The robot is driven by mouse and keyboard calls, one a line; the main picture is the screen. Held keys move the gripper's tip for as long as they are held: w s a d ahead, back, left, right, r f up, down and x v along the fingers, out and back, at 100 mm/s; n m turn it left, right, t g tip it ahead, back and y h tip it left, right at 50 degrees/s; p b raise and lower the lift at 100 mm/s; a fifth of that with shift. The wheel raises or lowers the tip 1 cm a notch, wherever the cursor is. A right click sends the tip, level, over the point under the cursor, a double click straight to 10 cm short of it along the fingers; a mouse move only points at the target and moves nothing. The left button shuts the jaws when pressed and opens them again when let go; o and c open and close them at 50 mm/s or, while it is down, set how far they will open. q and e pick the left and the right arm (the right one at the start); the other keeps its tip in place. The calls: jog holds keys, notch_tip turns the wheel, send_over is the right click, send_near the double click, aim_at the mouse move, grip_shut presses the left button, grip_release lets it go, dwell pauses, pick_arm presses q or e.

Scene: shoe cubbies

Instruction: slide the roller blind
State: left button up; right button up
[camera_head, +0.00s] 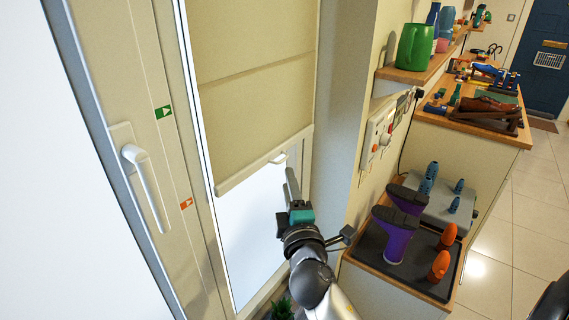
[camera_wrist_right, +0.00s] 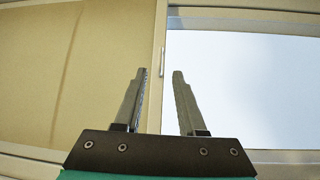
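The beige roller blind (camera_head: 250,90) hangs partway down the window, its pale bottom bar (camera_head: 240,178) crossing the pane. A small white pull tab (camera_head: 278,158) sits at the bar's middle. My right gripper (camera_head: 291,175) is just below and right of the tab, pointing up at the window. In the right wrist view the blind (camera_wrist_right: 75,60) fills the left. The tab (camera_wrist_right: 161,62) appears between and beyond the fingertips of the gripper (camera_wrist_right: 160,75). The fingers are open with nothing between them; contact with the tab cannot be told. My left gripper is not in view.
A white window handle (camera_head: 145,185) sticks out on the left frame. To the right are a wall shelf with a green jug (camera_head: 414,47), purple boots (camera_head: 397,235) on a black tray, and a long counter (camera_head: 460,125). Bare glass (camera_head: 250,225) lies below the blind.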

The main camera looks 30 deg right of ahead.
jog(key=x, duration=0.6)
jog(key=shift+w, duration=0.35)
jog(key=shift+d, duration=0.1)
grip_shut()
dwell(1.0)
